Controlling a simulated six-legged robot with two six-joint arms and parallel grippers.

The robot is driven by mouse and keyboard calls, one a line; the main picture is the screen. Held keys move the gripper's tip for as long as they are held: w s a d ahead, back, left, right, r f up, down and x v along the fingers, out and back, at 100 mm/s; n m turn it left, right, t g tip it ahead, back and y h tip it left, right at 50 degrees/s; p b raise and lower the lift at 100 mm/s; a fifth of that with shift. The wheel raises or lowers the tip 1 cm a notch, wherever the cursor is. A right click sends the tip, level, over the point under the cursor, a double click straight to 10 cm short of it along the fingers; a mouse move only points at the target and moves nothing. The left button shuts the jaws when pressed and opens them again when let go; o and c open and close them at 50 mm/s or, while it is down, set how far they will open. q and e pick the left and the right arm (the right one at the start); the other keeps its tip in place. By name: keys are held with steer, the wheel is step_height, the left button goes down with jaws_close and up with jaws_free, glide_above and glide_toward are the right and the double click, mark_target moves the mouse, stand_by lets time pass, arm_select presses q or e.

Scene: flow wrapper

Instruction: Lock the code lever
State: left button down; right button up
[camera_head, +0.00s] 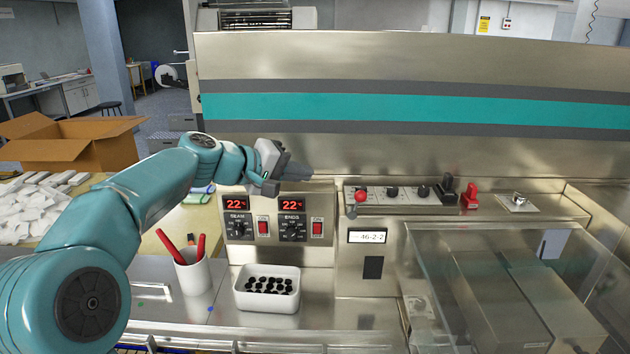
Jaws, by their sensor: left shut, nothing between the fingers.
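Several controls sit on the machine's top ledge, and I cannot tell for sure which is the code lever. A red ball-topped lever (361,196) stands at the ledge's left end, above a small display (367,236) with a printed code. A black lever (446,189) and a red lever (470,195) stand farther right. My right gripper is not in view.
A clear cover (500,285) lies at right. Black knobs (392,191) line the ledge. A cardboard box (70,143) is at left.

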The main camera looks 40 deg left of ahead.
arm_select(q)
steer(key=shift+s+r, duration=0.45)
steer(key=shift+s, duration=0.3)
